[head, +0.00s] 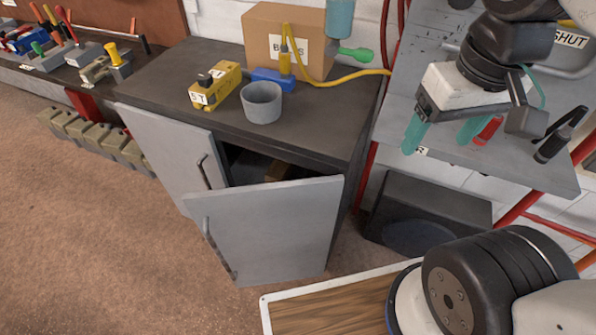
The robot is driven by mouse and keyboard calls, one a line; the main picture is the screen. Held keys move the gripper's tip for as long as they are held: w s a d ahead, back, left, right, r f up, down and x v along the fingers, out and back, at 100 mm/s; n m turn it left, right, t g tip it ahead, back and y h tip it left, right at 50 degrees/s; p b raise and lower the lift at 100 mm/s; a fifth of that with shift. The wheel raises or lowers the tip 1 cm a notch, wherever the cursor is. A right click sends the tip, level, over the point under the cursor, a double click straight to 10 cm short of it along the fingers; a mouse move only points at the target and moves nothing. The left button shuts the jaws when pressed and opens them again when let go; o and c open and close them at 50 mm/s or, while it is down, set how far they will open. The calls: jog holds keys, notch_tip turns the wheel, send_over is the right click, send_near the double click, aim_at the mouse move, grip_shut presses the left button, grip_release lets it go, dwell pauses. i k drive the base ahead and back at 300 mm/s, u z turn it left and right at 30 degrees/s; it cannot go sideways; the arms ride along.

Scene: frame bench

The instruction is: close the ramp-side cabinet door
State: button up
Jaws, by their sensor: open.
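The bench cabinet has two grey doors under a dark top (170,82). The right door (270,230), nearer the wooden board, stands ajar, its free left edge swung outward and its handle (218,250) near that edge. A dark gap shows the cabinet's inside above it. The left door (165,150) looks shut or nearly so; its handle (203,172) is by the gap. My gripper (437,146), with teal fingers, is open and empty, up and to the right of the right door, apart from it, in front of a grey panel.
A wooden board with a pale edge (330,303), perhaps the ramp, lies at the bottom. A dark box (425,212) stands right of the cabinet. A grey cup (262,102), yellow block (215,88) and cardboard box (285,40) stand on top.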

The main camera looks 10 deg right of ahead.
aim_at(263, 233)
jog(key=u, duration=0.7)
